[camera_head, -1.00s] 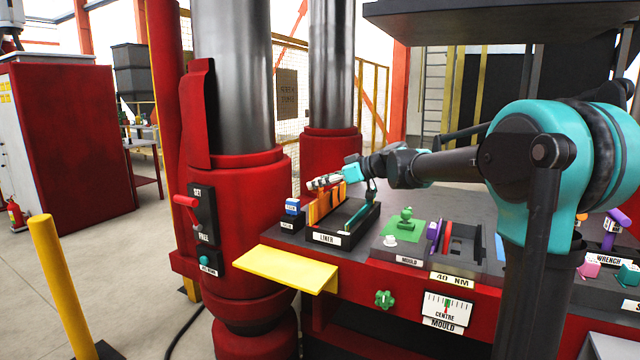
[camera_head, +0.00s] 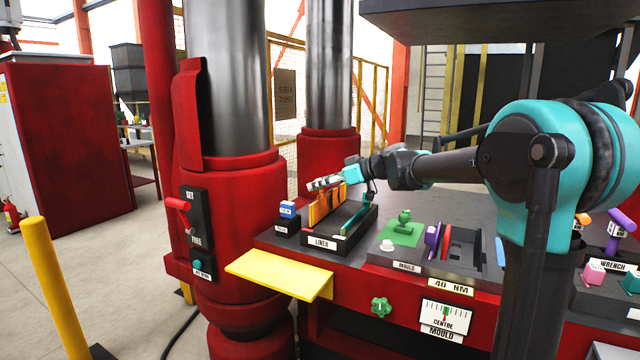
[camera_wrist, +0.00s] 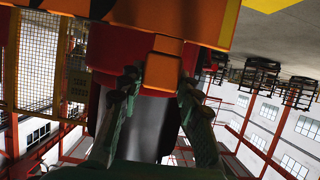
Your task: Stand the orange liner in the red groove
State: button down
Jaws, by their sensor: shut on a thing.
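The orange liner (camera_head: 321,208) is an upright plate in the black tray labelled LINER (camera_head: 322,243) in the head view. My gripper (camera_head: 318,184) is at its top edge. In the wrist view my gripper (camera_wrist: 160,95) has its dark fingers closed in on an orange block (camera_wrist: 161,71) that joins a wider orange surface (camera_wrist: 125,25). Whether the liner is clear of the tray floor cannot be told. A thin red strip (camera_head: 446,241), perhaps the red groove, shows beside the dark recess of the mould, right of a purple strip (camera_head: 432,234).
A teal strip (camera_head: 355,220) lies along the tray's right side. A yellow shelf (camera_head: 277,273) juts out in front. A large red column stands left.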

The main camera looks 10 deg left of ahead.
aim_at(321, 199)
jog(key=shift+f, duration=2.45)
jog(key=c, duration=1)
grip_release()
jog(key=v, duration=1.2)
notch_tip(321, 199, up, 7)
